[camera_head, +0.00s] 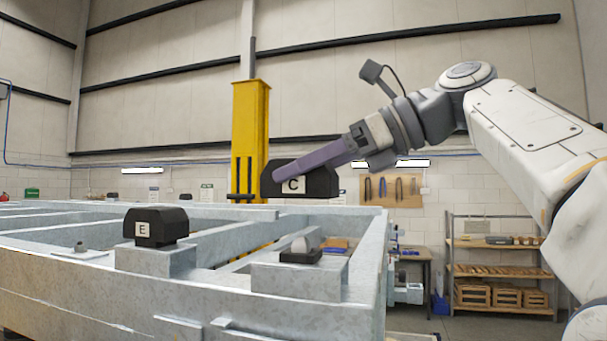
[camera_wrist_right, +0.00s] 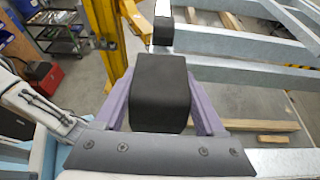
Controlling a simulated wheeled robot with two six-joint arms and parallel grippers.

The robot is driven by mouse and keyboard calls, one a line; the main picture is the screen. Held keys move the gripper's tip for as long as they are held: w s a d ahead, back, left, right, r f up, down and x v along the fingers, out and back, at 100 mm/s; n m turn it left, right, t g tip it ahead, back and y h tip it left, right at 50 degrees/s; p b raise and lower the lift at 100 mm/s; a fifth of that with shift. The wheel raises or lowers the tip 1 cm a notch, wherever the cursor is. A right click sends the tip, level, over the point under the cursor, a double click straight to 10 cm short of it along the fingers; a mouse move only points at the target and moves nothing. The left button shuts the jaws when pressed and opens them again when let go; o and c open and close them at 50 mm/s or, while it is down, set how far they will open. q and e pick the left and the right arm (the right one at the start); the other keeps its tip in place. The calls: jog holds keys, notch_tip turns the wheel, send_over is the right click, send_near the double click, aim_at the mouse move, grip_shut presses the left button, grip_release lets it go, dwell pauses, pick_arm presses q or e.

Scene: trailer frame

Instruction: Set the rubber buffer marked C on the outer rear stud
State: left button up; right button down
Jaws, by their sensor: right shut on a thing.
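My right gripper (camera_head: 285,176) has long purple fingers and is shut on the black rubber buffer marked C (camera_head: 318,183). It holds the buffer in the air above the galvanised trailer frame (camera_head: 260,308), with the white C label facing the head camera. In the right wrist view the buffer (camera_wrist_right: 160,90) fills the space between the two fingers. A buffer marked E (camera_head: 170,223) sits on a raised pad of the frame. A pad to its right (camera_head: 290,280) carries a low black piece with a pale rounded part. A small stud (camera_head: 80,246) shows farther left. My left gripper is out of view.
A yellow column (camera_head: 250,125) stands behind the frame. Shelving with wooden crates (camera_head: 490,295) and a table (camera_head: 415,252) stand at the back right. In the right wrist view, frame beams (camera_wrist_right: 240,72) lie beyond the buffer, and a tool cart (camera_wrist_right: 60,35) stands at the left.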

jog(key=shift+w+f, duration=0.1)
jog(key=shift+w, duration=0.25)
jog(key=shift+w+f, duration=0.15)
jog(key=shift+f, duration=1.5)
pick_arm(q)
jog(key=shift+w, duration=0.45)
pick_arm(e)
jog(key=shift+f, duration=0.45)
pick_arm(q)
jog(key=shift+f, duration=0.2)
pick_arm(e)
jog(key=shift+f, duration=0.2)
pick_arm(q)
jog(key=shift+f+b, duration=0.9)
jog(key=shift+b, duration=0.2)
pick_arm(e)
jog(key=shift+f, duration=1.25)
grip_release()
